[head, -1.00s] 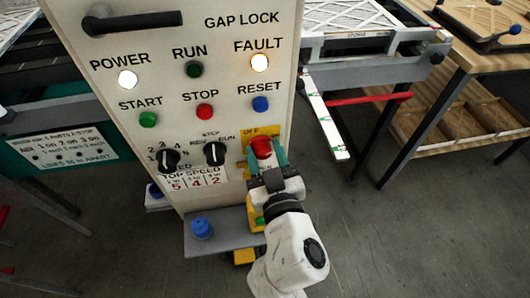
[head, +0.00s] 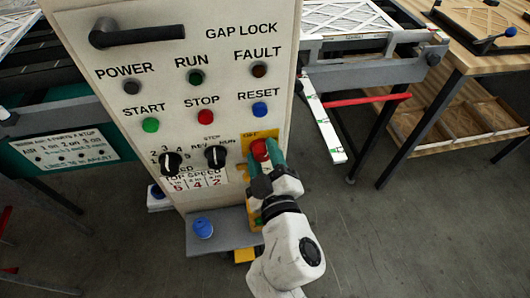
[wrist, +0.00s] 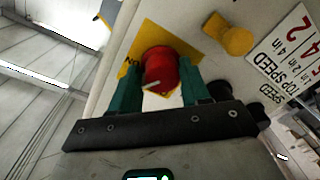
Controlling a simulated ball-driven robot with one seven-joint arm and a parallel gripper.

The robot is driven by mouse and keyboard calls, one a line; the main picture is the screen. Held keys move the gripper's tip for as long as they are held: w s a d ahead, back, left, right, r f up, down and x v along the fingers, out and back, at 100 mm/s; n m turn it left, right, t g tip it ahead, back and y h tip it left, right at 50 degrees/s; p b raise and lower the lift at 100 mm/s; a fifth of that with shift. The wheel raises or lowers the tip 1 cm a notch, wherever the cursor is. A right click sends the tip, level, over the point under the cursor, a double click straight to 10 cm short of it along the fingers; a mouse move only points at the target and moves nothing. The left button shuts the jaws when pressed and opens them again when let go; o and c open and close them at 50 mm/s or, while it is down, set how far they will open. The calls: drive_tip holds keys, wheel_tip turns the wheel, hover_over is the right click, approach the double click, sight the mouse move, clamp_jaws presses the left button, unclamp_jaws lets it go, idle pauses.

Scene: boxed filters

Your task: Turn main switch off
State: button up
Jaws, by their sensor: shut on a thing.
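The main switch is a red knob (head: 260,149) on a yellow plate (head: 246,136) at the lower right of the cabinet's front. "OFF" shows at the plate's top in the head view. In the wrist view the red knob (wrist: 160,70) sits between the green fingers, with a pale mark on its face. My gripper (head: 267,161) is shut on the knob; it also shows in the wrist view (wrist: 160,84). The fingers and wrist hide the lower part of the plate. The POWER lamp (head: 132,87) and the FAULT lamp (head: 260,70) are dark.
Two black selector knobs (head: 215,156) sit left of the switch. START, STOP and RESET buttons (head: 260,109) are above. A black handle (head: 137,31) crosses the top. A grey shelf with a blue knob (head: 203,228) juts out below. Open floor lies at right.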

drive_tip(key=n, duration=0.1)
drive_tip(key=n+p, duration=0.1)
drive_tip(key=n, duration=0.3)
drive_tip(key=shift+s+a+f+p, duration=0.15)
drive_tip(key=shift+a+p, duration=0.15)
drive_tip(key=n, duration=0.3)
drive_tip(key=n+p, duration=0.1)
drive_tip(key=n, duration=0.1)
drive_tip(key=shift+f+n+h, duration=0.2)
drive_tip(key=shift+n+h, duration=0.2)
drive_tip(key=o, duration=0.7)
drive_tip(key=shift+o, duration=1.1)
drive_tip(key=shift+r, duration=0.15)
drive_tip(key=shift+d, duration=0.1)
